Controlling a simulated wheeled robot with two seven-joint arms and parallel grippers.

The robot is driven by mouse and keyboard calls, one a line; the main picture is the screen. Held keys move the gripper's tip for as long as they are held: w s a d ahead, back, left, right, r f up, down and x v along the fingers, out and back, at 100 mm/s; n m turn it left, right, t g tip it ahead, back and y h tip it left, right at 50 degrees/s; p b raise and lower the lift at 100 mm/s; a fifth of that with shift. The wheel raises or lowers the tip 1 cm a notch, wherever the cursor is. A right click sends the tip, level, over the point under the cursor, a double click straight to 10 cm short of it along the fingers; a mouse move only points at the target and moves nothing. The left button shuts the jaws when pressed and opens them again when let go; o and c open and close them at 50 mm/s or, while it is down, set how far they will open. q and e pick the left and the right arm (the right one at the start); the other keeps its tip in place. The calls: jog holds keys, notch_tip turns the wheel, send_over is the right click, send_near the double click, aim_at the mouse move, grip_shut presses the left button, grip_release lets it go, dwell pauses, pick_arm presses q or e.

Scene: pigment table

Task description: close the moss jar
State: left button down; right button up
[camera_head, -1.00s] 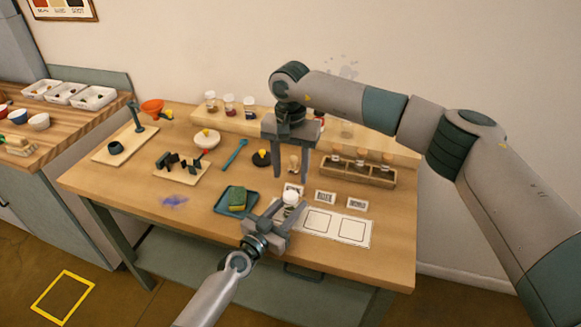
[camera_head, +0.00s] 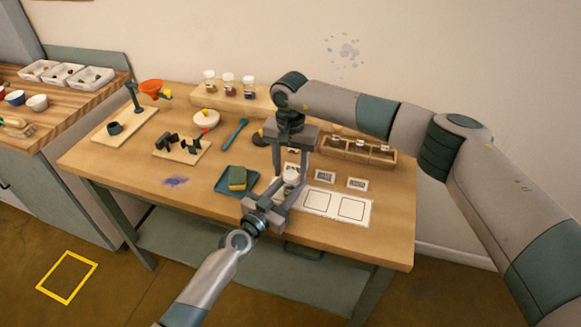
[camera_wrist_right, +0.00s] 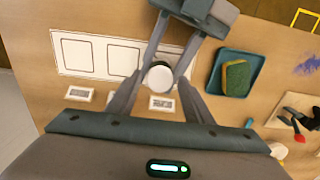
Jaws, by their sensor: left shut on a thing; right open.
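A small jar with a round white top (camera_head: 291,176) stands upright near the table's front edge, between my left gripper's fingers. In the right wrist view the white top (camera_wrist_right: 158,78) is seen from above; no moss shows, and I cannot tell whether the top is a seated lid. My left gripper (camera_head: 286,186) is shut on the jar, reaching in from the front. My right gripper (camera_head: 290,172) points down with its fingers open, one on each side of the jar's top. It also shows in the right wrist view (camera_wrist_right: 158,84). The fingers partly hide the jar.
A blue tray (camera_head: 222,187) with a green and yellow sponge (camera_head: 237,177) lies just left of the jar. A white outlined card (camera_head: 336,204) lies to the right, with small label cards behind it. The table's front right is clear.

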jog(key=c, duration=1.1)
jog(key=m, duration=2.2)
jog(key=shift+m, duration=0.3)
jog(key=m, duration=0.8)
jog(key=o, duration=1.3)
jog(key=shift+c, duration=0.2)
